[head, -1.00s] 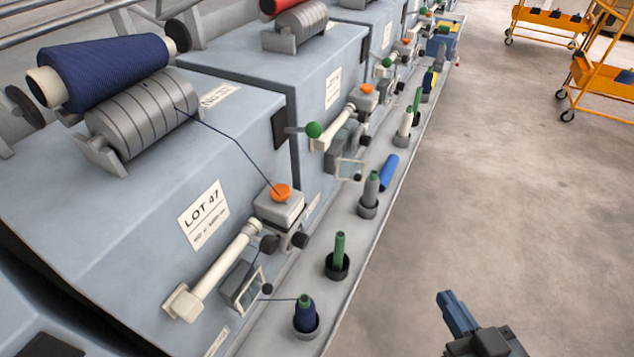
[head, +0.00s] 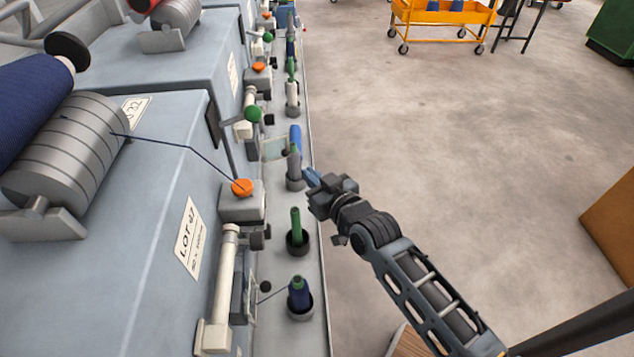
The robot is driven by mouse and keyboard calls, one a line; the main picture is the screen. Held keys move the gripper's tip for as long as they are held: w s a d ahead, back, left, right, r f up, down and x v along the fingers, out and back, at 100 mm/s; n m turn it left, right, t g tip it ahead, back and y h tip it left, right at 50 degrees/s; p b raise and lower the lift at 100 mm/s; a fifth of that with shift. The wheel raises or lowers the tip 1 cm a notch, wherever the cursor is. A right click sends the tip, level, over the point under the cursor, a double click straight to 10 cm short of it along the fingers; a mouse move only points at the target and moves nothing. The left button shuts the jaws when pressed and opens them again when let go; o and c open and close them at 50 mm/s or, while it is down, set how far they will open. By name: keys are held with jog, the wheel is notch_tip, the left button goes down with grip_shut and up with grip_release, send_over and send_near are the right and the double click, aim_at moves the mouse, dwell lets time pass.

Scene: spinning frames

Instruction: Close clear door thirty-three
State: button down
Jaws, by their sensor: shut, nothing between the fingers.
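A small clear door (head: 274,148) with a pale frame stands swung out from the second spinning unit, beside a grey bobbin. No number thirty-three is readable on it. A nearer clear door (head: 251,301) is on the closest unit, seen nearly edge-on. That unit carries a plate (head: 135,108) that seems to end in 32. My gripper (head: 311,178) is shut and empty. It is over the right edge of the ledge, right of and a little nearer than the second unit's door, apart from it.
Open floor (head: 450,140) lies to the right. An orange cart (head: 445,14) stands far back.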

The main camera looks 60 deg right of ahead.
aim_at(287, 154)
jog(key=x, duration=0.8)
jog(key=shift+w+d, duration=0.15)
jog(key=shift+w, duration=0.2)
jog(key=shift+d+f+b, duration=0.1)
jog(key=shift+f+b, duration=0.1)
jog(key=shift+b, duration=0.45)
